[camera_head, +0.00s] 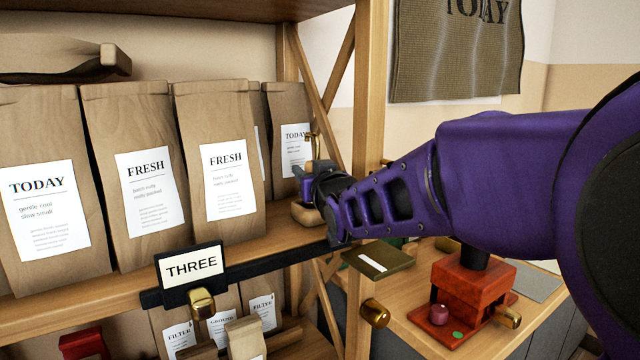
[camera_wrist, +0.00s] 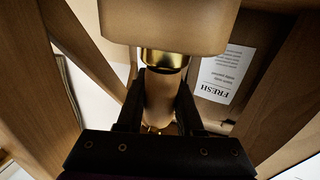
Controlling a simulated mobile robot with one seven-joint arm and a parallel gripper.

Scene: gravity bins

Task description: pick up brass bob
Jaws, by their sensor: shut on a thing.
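A shiny brass collar (camera_wrist: 164,58) sits between that middle and a wide tan block (camera_wrist: 165,27). The block also shows below the fingers in the head view (camera_head: 306,214), close over the shelf board. I cannot tell whether it touches the board. The fingers hide part of the held thing.
Tall paper bags (camera_head: 213,150) stand along the shelf (camera_head: 270,248), left of and behind my gripper. A wooden post (camera_head: 368,100) rises close by on the right. A "THREE" sign (camera_head: 191,268) hangs on the shelf's front. A red device (camera_head: 470,295) stands on the lower table.

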